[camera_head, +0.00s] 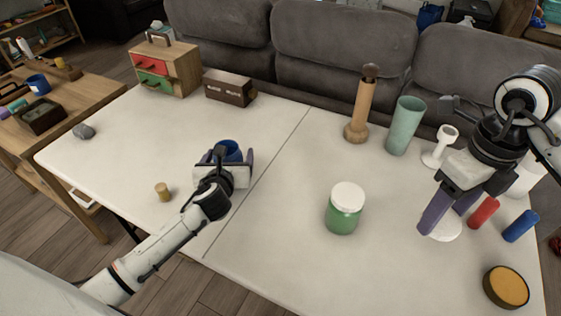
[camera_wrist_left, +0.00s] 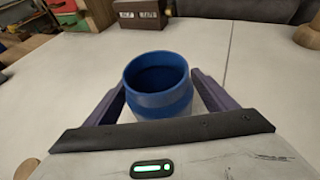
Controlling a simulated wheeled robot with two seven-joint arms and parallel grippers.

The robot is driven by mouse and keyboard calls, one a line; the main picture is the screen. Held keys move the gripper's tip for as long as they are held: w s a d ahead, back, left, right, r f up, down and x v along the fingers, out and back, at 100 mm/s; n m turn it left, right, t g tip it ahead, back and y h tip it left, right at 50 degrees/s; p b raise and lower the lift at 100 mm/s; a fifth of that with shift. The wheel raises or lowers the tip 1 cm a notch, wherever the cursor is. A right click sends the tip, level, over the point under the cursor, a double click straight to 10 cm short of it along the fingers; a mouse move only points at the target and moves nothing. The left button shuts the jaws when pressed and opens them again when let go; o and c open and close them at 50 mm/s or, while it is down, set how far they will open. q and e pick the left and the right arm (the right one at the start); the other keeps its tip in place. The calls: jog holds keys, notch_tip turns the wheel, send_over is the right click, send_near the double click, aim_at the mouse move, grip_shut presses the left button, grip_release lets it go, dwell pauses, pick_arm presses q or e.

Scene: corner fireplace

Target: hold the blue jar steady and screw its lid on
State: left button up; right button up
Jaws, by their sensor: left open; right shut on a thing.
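The blue jar (camera_head: 229,151) stands upright on the white table, with its open mouth up. It is also in the left wrist view (camera_wrist_left: 158,85), lidless, with a dark inside. My left gripper (camera_head: 226,160) is open, with one purple finger on each side of the jar; gaps show between fingers and jar. My right gripper (camera_head: 441,220) is at the right of the table, shut on a white round lid (camera_head: 447,232). The fingers hide part of this lid, and its height above the table is hard to tell.
A green jar with a white lid (camera_head: 345,208) stands between my grippers. Red (camera_head: 484,212) and blue (camera_head: 520,226) cylinders and a yellow-topped disc (camera_head: 506,287) lie at right. A wooden mill (camera_head: 362,108) and green tumbler (camera_head: 404,126) stand behind. A small cork-like piece (camera_head: 162,190) is at left.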

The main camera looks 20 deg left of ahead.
aim_at(229, 146)
pick_arm(q)
jog(key=shift+w+a+f, duration=0.15)
jog(key=shift+w+f, duration=0.15)
jog(key=shift+w, duration=0.25)
pick_arm(e)
jog(key=shift+f, duration=0.15)
pick_arm(q)
jog(key=shift+r, duration=0.1)
jog(key=c, duration=1.3)
jog(key=shift+o, duration=0.2)
jog(key=shift+r, duration=0.1)
jog(key=shift+r+p, duration=0.45)
jog(key=shift+r, duration=1.1)
pick_arm(e)
jog(key=shift+r, duration=0.5)
pick_arm(q)
jog(key=shift+s+r, duration=0.1)
jog(key=shift+s, duration=0.05)
jog(key=s+d, duration=0.2)
jog(key=s, duration=0.3)
jog(key=s+d, duration=0.2)
jog(key=s, duration=0.4)
jog(key=s+d, duration=0.3)
jog(key=s, duration=0.2)
jog(key=shift+s, duration=0.15)
